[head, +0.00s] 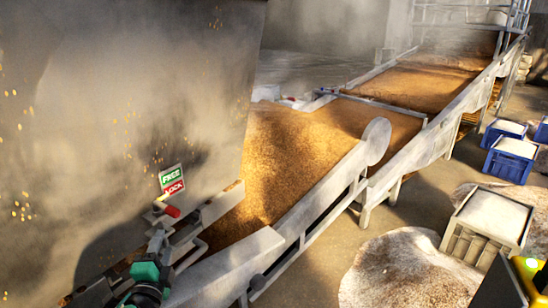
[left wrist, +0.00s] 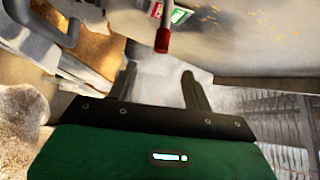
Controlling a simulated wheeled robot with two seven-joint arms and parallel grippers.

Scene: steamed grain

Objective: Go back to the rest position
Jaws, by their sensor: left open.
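My left gripper (head: 158,238) is at the lower left of the head view, near the steel wall and the conveyor's near end. In the left wrist view its two dark fingers (left wrist: 158,72) stand apart with nothing between them. A lever with a red grip (head: 172,211) is just above the gripper in the head view. The lever (left wrist: 162,40) also shows beyond the fingertips, apart from them. A green and red FREE/LOCK sign (head: 172,180) is on the wall above the lever. My right gripper is not in view.
A sloping conveyor (head: 345,165) carries brown grain towards the back right. A grey crate (head: 488,220) of pale material and blue crates (head: 511,158) stand on the right. Pale grain heaps (head: 400,270) lie on the floor. A yellow and black object (head: 530,275) is at the lower right.

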